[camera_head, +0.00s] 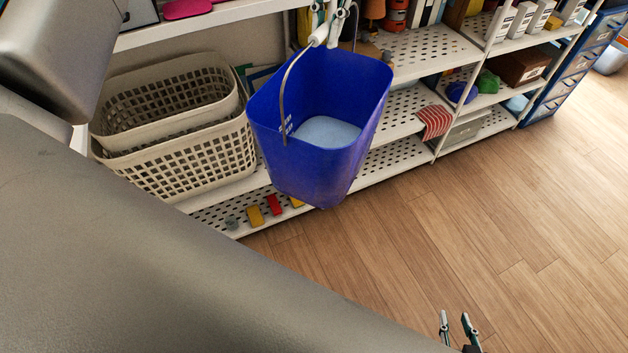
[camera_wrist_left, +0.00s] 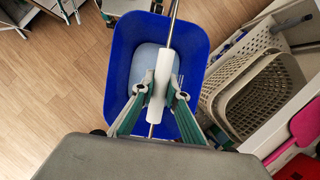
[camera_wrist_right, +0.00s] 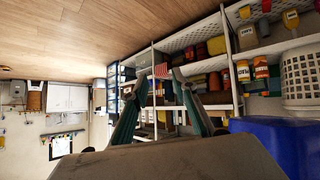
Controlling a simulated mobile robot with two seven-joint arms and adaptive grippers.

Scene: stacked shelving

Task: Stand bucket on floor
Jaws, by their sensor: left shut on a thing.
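The blue bucket (camera_head: 330,175) hangs in the air by its wire handle, in front of the lower shelves. Its open top faces up and its light blue inner bottom shows. My left gripper (camera_head: 328,22) is shut on the white grip of the handle, above the bucket. The left wrist view shows the fingers (camera_wrist_left: 155,95) closed around that grip, with the bucket (camera_wrist_left: 196,40) beneath. My right gripper (camera_head: 458,325) is open and empty at the lower edge of the head view, apart from the bucket. Part of the bucket (camera_wrist_right: 265,135) shows in the right wrist view.
Two stacked beige laundry baskets (camera_head: 165,160) stand on the shelf left of the bucket. The white perforated shelving (camera_head: 405,105) runs behind it. A striped red cloth (camera_head: 435,121) hangs over a shelf edge. The wooden floor (camera_head: 450,220) in front is clear.

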